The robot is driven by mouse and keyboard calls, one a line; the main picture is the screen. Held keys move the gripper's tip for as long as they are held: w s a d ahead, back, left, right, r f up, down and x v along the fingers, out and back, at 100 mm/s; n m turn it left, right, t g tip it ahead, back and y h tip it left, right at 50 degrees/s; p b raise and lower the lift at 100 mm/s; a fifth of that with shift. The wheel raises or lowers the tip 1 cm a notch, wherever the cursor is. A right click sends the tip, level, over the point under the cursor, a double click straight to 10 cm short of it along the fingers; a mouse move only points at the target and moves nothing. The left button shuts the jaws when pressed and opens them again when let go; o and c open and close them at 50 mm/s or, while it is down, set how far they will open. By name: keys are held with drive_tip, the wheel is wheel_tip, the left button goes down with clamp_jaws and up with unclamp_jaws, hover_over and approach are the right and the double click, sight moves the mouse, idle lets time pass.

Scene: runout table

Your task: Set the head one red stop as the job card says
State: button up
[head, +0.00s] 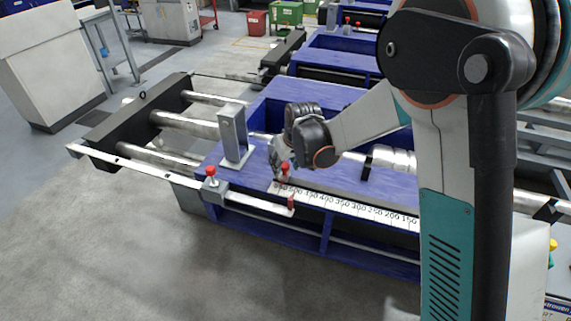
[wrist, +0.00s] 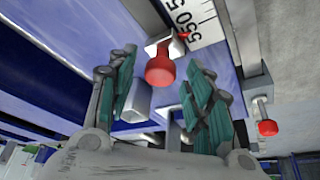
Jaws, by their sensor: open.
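A red-knobbed stop (head: 285,168) stands at the high-number end of the white scale (head: 345,206) on the blue runout table. In the wrist view its red knob (wrist: 160,70) sits between my fingers, with the scale mark 550 close by. My gripper (head: 276,160) is open, with its green-padded fingers (wrist: 160,85) apart on either side of the knob; I cannot tell whether either touches it. A second red-knobbed stop (head: 211,172) sits further left on the front rail; its knob (wrist: 267,128) shows at the right of the wrist view. No job card is legible.
A grey upright post (head: 233,135) stands on the table just left of my gripper. A metal cylinder (head: 393,160) lies to the right. Another blue table (head: 335,52) with red knobs is behind. The floor in front is clear.

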clamp_jaws()
hover_over(331, 190)
drive_tip(key=shift+s+a, duration=0.1)
idle(0.3)
unclamp_jaws()
drive_tip(key=shift+r, duration=0.1)
drive_tip(key=v, duration=1.1)
drive_tip(key=shift+r, duration=0.4)
drive_tip(key=shift+s, duration=0.15)
